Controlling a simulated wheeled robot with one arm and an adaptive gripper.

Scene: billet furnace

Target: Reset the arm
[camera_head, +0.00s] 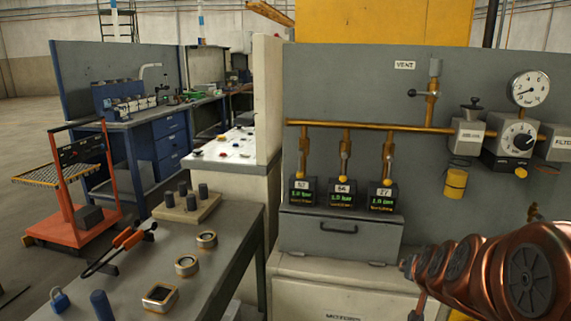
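My arm enters at the lower right of the head view as a run of copper-coloured links with dark round joint caps. It is bent in front of the right part of the grey gas panel (440,90) and the cabinet below it. I cannot make out my gripper or its fingers in this view, so what it holds, if anything, is hidden.
A steel bench (215,245) at the left holds orange-handled tongs (128,238), a blue padlock (59,299), metal rings and a peg block (186,208). The panel carries three gauges with displays, brass pipes and dials (529,88). An orange cart (75,235) stands on the floor.

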